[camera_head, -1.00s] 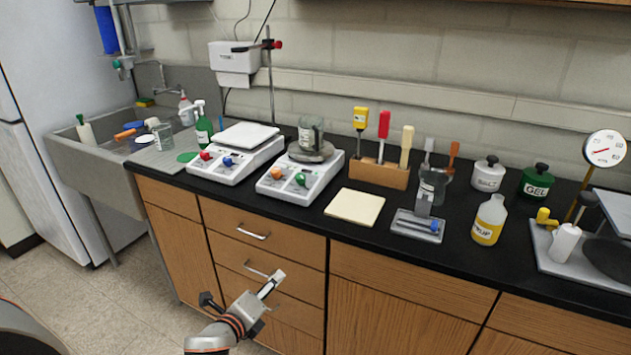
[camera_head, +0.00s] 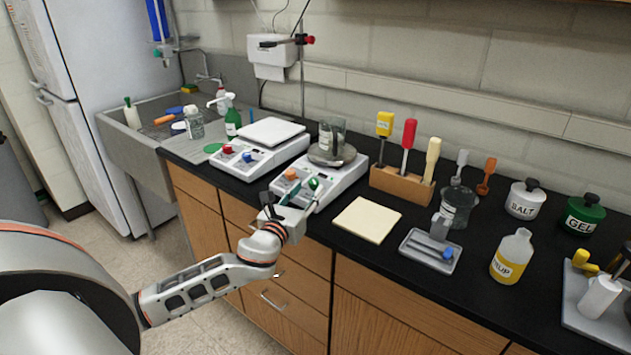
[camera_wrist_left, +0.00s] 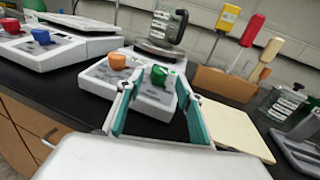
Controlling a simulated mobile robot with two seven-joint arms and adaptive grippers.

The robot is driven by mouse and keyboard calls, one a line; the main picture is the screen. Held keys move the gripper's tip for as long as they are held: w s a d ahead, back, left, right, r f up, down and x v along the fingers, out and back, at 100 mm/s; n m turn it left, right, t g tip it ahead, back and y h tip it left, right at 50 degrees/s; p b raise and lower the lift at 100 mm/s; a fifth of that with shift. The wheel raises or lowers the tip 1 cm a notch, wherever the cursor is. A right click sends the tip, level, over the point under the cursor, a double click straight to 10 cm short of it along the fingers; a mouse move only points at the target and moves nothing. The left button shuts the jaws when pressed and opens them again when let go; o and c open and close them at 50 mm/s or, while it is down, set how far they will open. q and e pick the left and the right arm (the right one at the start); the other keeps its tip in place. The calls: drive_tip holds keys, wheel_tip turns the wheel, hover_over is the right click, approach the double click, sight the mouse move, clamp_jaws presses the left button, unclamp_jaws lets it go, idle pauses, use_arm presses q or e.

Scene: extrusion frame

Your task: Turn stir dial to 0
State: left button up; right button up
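A white stirrer unit (camera_head: 343,177) stands on the black counter, with a beaker (camera_head: 332,138) on its round plate. Its front panel has an orange dial (camera_head: 291,174) on the left and a green dial (camera_head: 313,184) on the right. I cannot read which is the stir dial. My left gripper (camera_head: 300,194) is at the unit's front edge, open and empty. In the left wrist view its teal-padded fingers (camera_wrist_left: 158,98) point toward the panel, with the green dial (camera_wrist_left: 159,75) beyond and between the tips. The orange dial (camera_wrist_left: 118,62) is left of them. My right gripper is out of view.
A second white unit (camera_head: 262,150) with red and blue dials stands close on the left. A cream pad (camera_head: 367,219) lies to the right, before a wooden tool holder (camera_head: 401,186). A grey tray (camera_head: 430,252) and yellow-labelled bottle (camera_head: 512,257) are farther right.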

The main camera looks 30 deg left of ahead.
sight(312, 186)
use_arm(q)
drive_tip(key=shift+w+a+f, duration=0.1)
drive_tip(key=shift+w+a, duration=0.05)
drive_tip(key=shift+w, duration=0.75)
drive_tip(key=shift+w+a+f, duration=0.1)
drive_tip(key=shift+w+a, duration=0.1)
drive_tip(key=shift+w, duration=0.65)
drive_tip(key=shift+w+a+f, duration=0.1)
drive_tip(key=shift+w+a, duration=0.05)
drive_tip(key=shift+w, duration=0.75)
drive_tip(key=shift+r, duration=0.1)
clamp_jaws()
